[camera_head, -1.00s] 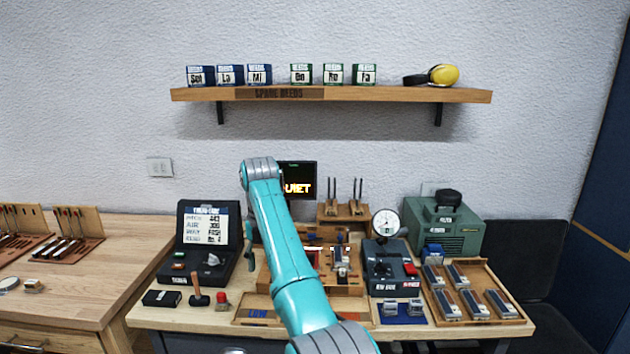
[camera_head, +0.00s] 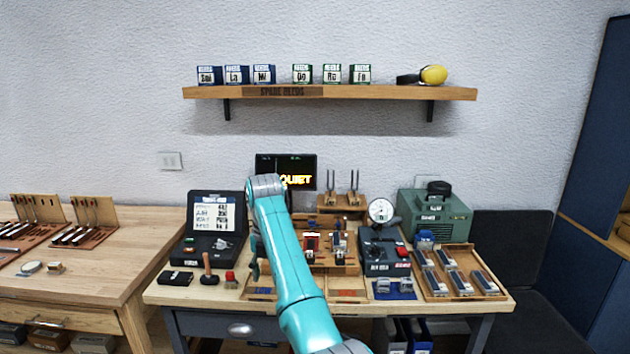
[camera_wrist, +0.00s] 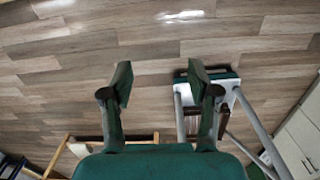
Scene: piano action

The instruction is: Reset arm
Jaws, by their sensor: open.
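My teal arm rises across the middle of the head view, its elbow in front of the workbench. My gripper (camera_wrist: 160,88) shows in the wrist view with its two dark green fingers spread well apart. Nothing is between the fingers, only wood floor farther off. In the head view the gripper is mostly hidden behind the arm; a dark part of it may show at the arm's left side, beside the black case.
The workbench (camera_head: 215,293) holds a black case (camera_head: 213,228), a dial gauge device (camera_head: 384,240), a wooden tray (camera_head: 487,292) of blocks and a green machine (camera_head: 434,215). A shelf (camera_head: 350,93) hangs above. A stool-like object (camera_wrist: 228,85) stands on the floor (camera_wrist: 60,85).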

